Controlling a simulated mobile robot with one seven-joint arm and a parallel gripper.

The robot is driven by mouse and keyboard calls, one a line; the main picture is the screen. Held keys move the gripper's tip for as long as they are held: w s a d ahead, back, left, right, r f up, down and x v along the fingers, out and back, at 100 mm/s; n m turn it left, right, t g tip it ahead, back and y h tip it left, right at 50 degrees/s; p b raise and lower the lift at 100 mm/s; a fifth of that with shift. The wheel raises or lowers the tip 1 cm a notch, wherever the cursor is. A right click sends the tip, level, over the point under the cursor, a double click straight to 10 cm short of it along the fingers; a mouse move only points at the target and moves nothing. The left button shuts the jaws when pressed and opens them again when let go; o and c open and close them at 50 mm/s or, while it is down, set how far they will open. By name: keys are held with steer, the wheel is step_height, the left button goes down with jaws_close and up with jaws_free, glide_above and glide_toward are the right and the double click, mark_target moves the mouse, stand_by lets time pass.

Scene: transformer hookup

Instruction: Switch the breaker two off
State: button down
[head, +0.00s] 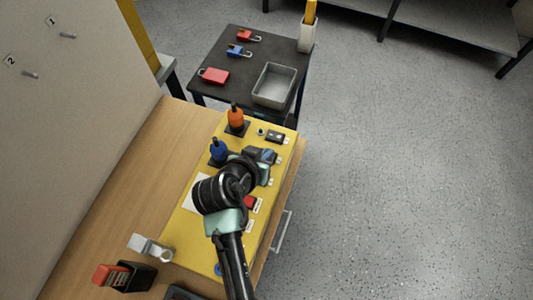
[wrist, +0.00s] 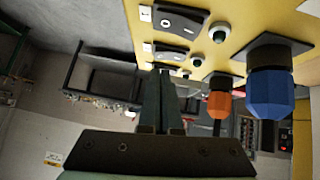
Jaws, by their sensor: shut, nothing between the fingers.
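A yellow panel (head: 190,235) lies on the wooden bench and carries black rocker breakers. One breaker (head: 276,137) shows beside the orange plug in the head view. In the wrist view a nearer breaker (wrist: 180,22) has O and I marks, and a farther breaker (wrist: 170,52) sits just beyond my fingertips. I cannot read which is breaker two. My gripper (head: 268,155) is shut and empty, low over the panel's right side; its fingers (wrist: 166,82) point toward the farther breaker. I cannot tell whether they touch it. My arm hides part of the panel.
An orange plug (head: 236,117) and a blue plug (head: 218,150) stand upright on the panel left of my gripper. A dark side table (head: 240,45) behind holds red and blue padlocks and a grey tray (head: 274,84). Floor on the right is clear.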

steer(key=shift+d+f, duration=0.1)
steer(key=shift+f, duration=0.65)
steer(key=shift+s+d+f, duration=0.1)
steer(key=shift+d+f, duration=0.1)
steer(key=shift+f, duration=0.15)
steer(key=shift+a+r+y, duration=0.1)
steer(key=shift+y, duration=0.2)
steer(key=shift+w+a, duration=0.25)
steer(key=shift+a, duration=0.6)
steer(key=shift+r, duration=0.1)
steer(key=shift+d, duration=0.1)
